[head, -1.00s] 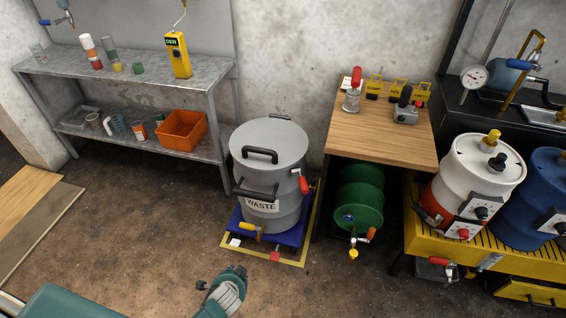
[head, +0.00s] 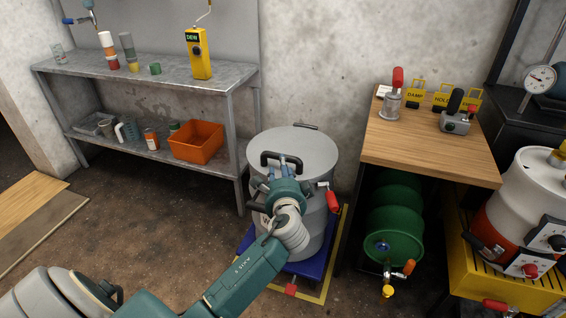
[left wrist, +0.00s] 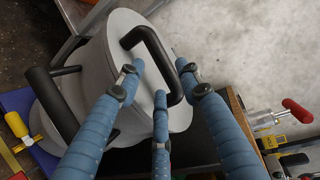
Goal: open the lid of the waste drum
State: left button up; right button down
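The grey waste drum (head: 318,228) stands upright with its round lid (head: 315,147) shut. A black U-shaped handle (head: 283,157) is on top of the lid; it also shows in the left wrist view (left wrist: 155,45). A red-gripped latch (head: 333,201) sits at the drum's right side. My left gripper (head: 281,172) is over the front of the lid, right at the handle. In the left wrist view its blue fingers (left wrist: 160,82) are spread, with the handle bar between them. Contact with the handle cannot be told. My arm hides the drum's front and label. My right gripper is not in view.
The drum stands on a blue base (head: 300,268) inside yellow floor marking. A wooden-topped bench (head: 430,150) with a green drum (head: 395,220) under it is close on the right. A metal shelf (head: 150,80) with an orange bin (head: 196,142) is on the left.

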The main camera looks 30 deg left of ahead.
pick_arm(q)
jog(key=b+x, duration=0.1)
jog(key=x, duration=0.6)
jog(key=shift+f, duration=0.1)
grip_shut()
